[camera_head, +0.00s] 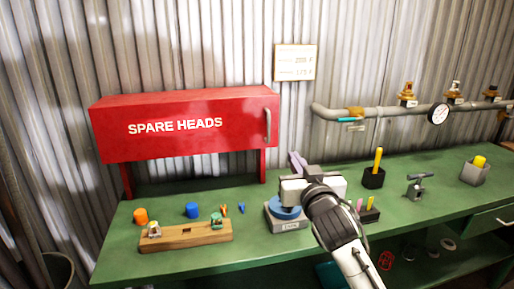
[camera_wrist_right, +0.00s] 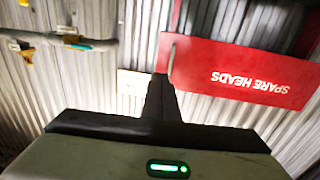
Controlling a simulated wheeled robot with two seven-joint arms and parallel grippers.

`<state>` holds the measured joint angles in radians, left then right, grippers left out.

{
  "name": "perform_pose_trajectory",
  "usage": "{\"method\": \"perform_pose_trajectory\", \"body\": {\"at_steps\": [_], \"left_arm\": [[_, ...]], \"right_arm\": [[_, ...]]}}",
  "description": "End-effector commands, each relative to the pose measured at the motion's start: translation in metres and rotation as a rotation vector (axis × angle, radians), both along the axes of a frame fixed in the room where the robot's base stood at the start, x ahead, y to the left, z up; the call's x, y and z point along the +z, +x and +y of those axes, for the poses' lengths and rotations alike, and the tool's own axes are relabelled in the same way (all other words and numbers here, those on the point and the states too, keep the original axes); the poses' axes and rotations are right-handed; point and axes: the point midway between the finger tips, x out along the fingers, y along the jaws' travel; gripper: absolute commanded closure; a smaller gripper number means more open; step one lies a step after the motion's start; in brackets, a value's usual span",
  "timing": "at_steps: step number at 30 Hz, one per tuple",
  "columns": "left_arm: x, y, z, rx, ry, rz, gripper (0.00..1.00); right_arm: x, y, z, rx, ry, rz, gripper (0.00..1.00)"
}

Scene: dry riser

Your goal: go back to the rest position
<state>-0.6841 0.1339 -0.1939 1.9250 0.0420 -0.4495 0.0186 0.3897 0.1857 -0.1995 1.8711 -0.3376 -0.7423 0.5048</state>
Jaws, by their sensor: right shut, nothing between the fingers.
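My right gripper (camera_head: 298,160) is raised over the green bench, in front of the corrugated wall and just right of the red cabinet. Its fingers point up and away from me. In the right wrist view the fingers (camera_wrist_right: 160,96) are together with nothing between them. A grey block with a blue round part (camera_head: 285,213) stands on the bench below the gripper, partly covered by it. My left gripper is not in view.
The red SPARE HEADS cabinet (camera_head: 185,125) has its door shut. A wooden block (camera_head: 185,237) with small fittings, an orange cap (camera_head: 141,216) and a blue cap (camera_head: 192,210) are at left. A black holder (camera_head: 373,178), a grey box (camera_head: 474,173) and a wall pipe (camera_head: 375,113) are at right.

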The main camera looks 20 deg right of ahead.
Motion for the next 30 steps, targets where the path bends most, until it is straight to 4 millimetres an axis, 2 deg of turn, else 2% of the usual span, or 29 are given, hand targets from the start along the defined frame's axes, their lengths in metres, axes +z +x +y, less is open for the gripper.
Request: {"method": "perform_pose_trajectory", "body": {"at_steps": [2,5,8,9,11,12,14,15,17,21,24,27,30], "left_arm": [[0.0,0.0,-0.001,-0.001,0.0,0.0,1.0],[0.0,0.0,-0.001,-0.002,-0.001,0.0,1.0],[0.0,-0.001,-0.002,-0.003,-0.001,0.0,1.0],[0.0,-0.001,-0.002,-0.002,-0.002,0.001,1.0],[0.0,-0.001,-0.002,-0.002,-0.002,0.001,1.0],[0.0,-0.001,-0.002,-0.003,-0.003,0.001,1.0],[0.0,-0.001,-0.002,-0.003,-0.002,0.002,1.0],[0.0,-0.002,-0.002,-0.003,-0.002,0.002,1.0],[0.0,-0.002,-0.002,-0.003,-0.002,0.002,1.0],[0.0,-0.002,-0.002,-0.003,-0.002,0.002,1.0],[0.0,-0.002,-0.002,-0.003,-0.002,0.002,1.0],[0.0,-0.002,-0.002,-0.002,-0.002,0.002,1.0],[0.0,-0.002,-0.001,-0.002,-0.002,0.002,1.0]], "right_arm": [[-0.005,-0.001,0.001,0.003,-0.001,0.008,1.0],[-0.034,-0.007,0.005,0.019,-0.006,0.052,1.0],[-0.088,-0.025,0.015,0.054,-0.016,0.136,1.0],[-0.115,-0.035,0.019,0.072,-0.02,0.178,1.0],[-0.156,-0.055,0.027,0.102,-0.025,0.243,1.0],[-0.183,-0.07,0.032,0.121,-0.027,0.287,1.0],[-0.22,-0.095,0.039,0.15,-0.027,0.348,1.0],[-0.244,-0.113,0.044,0.169,-0.027,0.389,1.0],[-0.278,-0.142,0.05,0.196,-0.024,0.451,1.0],[-0.348,-0.22,0.066,0.256,-0.008,0.59,1.0],[-0.384,-0.275,0.074,0.289,0.006,0.675,1.0],[-0.407,-0.32,0.081,0.313,0.02,0.739,1.0],[-0.419,-0.349,0.085,0.327,0.03,0.779,1.0]]}}
